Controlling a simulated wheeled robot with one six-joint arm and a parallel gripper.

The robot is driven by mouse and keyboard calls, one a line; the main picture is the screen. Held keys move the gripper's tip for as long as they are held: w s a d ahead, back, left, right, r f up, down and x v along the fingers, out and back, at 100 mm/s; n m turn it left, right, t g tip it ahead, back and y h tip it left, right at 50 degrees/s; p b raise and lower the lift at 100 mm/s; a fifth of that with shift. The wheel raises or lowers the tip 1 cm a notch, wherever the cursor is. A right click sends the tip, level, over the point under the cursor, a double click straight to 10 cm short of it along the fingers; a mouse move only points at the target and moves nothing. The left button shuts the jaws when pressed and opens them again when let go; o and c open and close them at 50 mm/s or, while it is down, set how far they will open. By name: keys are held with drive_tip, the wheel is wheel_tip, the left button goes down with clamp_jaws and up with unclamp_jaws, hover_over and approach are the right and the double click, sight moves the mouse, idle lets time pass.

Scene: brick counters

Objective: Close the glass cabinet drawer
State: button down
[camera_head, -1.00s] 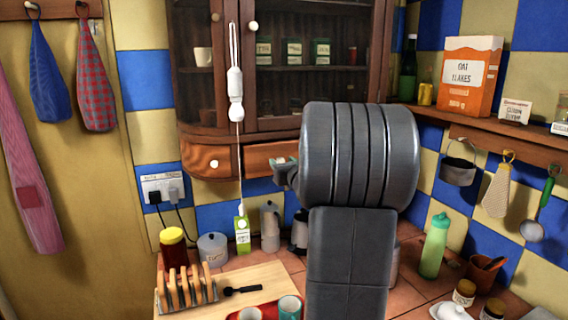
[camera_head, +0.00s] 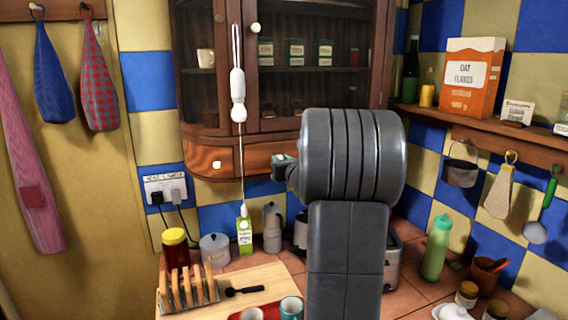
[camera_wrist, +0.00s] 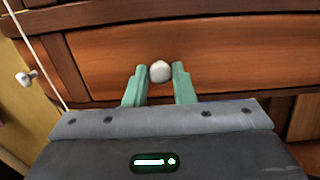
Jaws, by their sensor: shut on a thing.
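The glass cabinet (camera_head: 308,100) hangs on the wall at the back, with a wooden drawer (camera_head: 258,157) below its glass doors. In the wrist view the brown drawer front (camera_wrist: 215,55) fills much of the picture. Its round white knob (camera_wrist: 160,71) sits between the green fingertips of my gripper (camera_wrist: 159,88), which is shut on it. In the head view my gripper (camera_head: 283,162) is at the drawer front, and my arm hides the drawer's right part. The drawer front looks about level with the frame beside it; I cannot tell whether a small gap is there.
A white pull cord (camera_head: 238,95) hangs in front of the cabinet, left of my gripper. Below on the counter stand a green carton (camera_head: 244,236), a moka pot (camera_head: 271,228) and a toaster (camera_head: 392,262). A shelf (camera_head: 480,125) runs along the right wall.

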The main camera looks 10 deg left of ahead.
drive_tip(key=c, duration=1.6)
unclamp_jaws()
drive_tip(key=shift+r, duration=0.15)
drive_tip(key=shift+c, duration=0.2)
drive_tip(key=o, duration=0.4)
drive_tip(key=shift+w+a, duration=0.1)
drive_tip(key=shift+w, duration=0.05)
drive_tip(key=b+v, duration=0.3)
drive_tip(key=v, duration=1.1)
drive_tip(key=shift+w, duration=0.1)
drive_tip(key=p+x, duration=0.3)
drive_tip(key=x, duration=1.1)
drive_tip(key=shift+s+d, duration=0.2)
drive_tip(key=shift+s, duration=0.1)
drive_tip(key=shift+s+f, duration=0.1)
drive_tip(key=shift+f, duration=0.1)
